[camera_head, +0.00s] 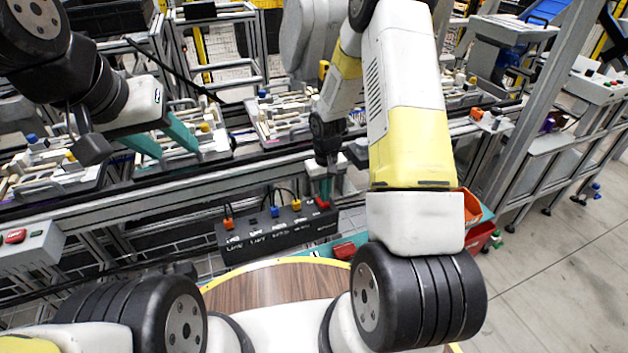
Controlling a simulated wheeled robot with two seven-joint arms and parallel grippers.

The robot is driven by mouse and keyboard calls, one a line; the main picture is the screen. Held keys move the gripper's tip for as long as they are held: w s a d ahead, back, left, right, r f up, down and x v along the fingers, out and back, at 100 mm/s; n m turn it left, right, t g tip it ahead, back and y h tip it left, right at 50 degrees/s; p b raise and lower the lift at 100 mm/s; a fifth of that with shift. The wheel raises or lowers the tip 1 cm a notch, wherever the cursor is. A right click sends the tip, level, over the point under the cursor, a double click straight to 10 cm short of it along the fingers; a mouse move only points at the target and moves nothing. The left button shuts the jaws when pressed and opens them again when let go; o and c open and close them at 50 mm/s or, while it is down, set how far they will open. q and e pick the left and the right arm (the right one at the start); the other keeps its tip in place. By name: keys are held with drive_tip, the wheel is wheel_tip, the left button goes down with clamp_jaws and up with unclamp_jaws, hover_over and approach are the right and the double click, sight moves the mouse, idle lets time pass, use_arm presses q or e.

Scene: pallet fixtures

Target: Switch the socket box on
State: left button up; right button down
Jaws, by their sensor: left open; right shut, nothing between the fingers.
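The socket box (282,238) is a long black box with white lettering, mounted low in front of the conveyor line. Along its top are an orange plug (229,223), a blue part (275,211), a yellow-orange plug (296,204) and, at the right end, a red switch (322,203). My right gripper (326,192) is shut and empty, pointing down right over the red switch. I cannot tell whether its tips touch the switch, or whether the switch is on. My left gripper (178,152) is open and empty, its teal fingers apart over the conveyor at left.
The conveyor rail (150,190) runs behind the socket box, with pallet fixtures (50,165) on it. A grey box with a red button (14,237) stands at left. Red and orange bins (480,236) are at right. Open floor (570,270) lies at far right.

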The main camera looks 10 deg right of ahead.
drive_tip(key=shift+f, duration=1.05)
idle(0.4)
drive_tip(key=shift+r, duration=3.5)
wheel_tip(320, 180, up, 13)
drive_tip(key=t, duration=0.2)
hover_over(325, 204)
drive_tip(key=s, duration=0.2)
drive_tip(key=s+a+r+m+t+y, duration=0.1)
drive_tip(key=s+r+t, duration=0.3)
drive_tip(key=s+r, duration=1.5)
drive_tip(key=shift+s+a+m+y, duration=0.3)
drive_tip(key=shift+s+y, duration=0.3)
drive_tip(key=shift+s, duration=0.25)
